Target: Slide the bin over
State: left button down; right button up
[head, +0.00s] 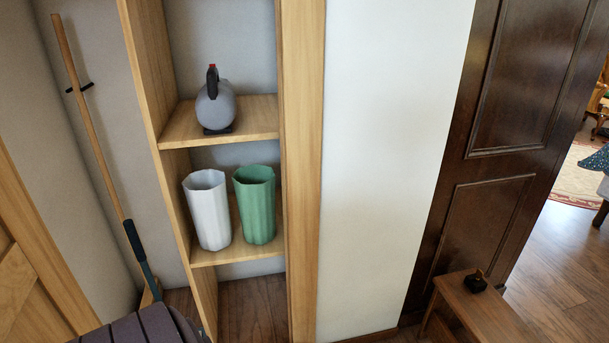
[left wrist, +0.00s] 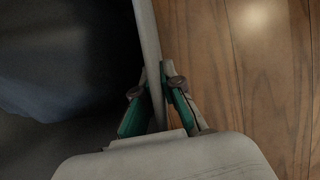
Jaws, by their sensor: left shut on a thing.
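In the left wrist view my left gripper (left wrist: 157,86) is shut on a thin pale wall that looks like the rim of the bin (left wrist: 147,30). One finger lies on each side of the rim. The dark space left of the rim looks like the bin's inside; most of the bin is out of the frame. In the head view neither gripper shows. A white fluted container (head: 207,212) and a green one (head: 256,208) stand upright side by side on the lower shelf, with no gripper near them.
Wood floor (left wrist: 260,90) lies right of the rim. A long-handled tool (head: 90,135) leans on the left wall. A dark ribbed object (head: 140,328) is below it. A small table (head: 465,300) stands by the dark door (head: 480,150).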

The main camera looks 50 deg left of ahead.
pick_arm(q)
jog(key=c, duration=1.2)
grip_release()
jog(key=shift+c, duration=0.2)
jog(key=v, duration=1.2)
jog(key=shift+a, duration=0.1)
jog(key=shift+r, duration=0.1)
